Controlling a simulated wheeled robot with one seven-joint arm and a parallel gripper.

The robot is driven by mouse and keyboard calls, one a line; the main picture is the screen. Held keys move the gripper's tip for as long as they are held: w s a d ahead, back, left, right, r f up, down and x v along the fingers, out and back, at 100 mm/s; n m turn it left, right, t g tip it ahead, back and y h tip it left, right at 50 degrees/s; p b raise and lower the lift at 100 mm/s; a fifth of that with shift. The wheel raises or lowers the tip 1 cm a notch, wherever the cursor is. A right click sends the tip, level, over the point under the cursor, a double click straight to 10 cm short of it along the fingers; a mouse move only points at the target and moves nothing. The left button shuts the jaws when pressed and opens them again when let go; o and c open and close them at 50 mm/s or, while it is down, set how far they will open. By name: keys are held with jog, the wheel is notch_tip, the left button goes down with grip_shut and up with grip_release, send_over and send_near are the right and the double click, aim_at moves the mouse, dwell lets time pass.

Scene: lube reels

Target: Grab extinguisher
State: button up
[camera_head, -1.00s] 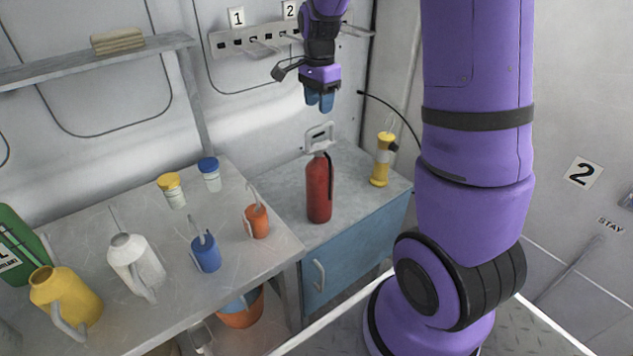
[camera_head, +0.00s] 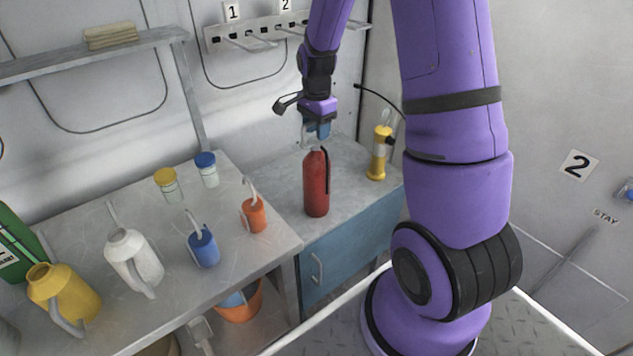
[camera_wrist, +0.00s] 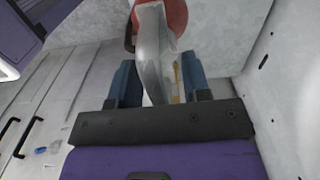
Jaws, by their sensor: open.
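The red fire extinguisher (camera_head: 316,184) stands upright on the grey top of the blue cabinet. Its pale metal handle is at its top, partly hidden by my gripper in the head view. My gripper (camera_head: 317,129) points down right over the extinguisher's top, its blue fingers level with the handle. In the wrist view the grey handle (camera_wrist: 152,50) lies between the two blue fingers of my gripper (camera_wrist: 160,82), and the red body (camera_wrist: 176,14) shows beyond. The fingers are apart, with a gap visible on the right side of the handle.
A yellow lamp-like object (camera_head: 379,153) stands to the right of the extinguisher. The table (camera_head: 180,295) at left holds an orange can (camera_head: 253,215), a blue can (camera_head: 204,250), a white jug (camera_head: 133,260), a yellow jug (camera_head: 62,297) and two jars. A hook rack (camera_head: 262,33) is on the wall behind.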

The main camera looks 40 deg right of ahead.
grip_shut()
jog(key=shift+w+r, duration=0.1)
dwell(1.2)
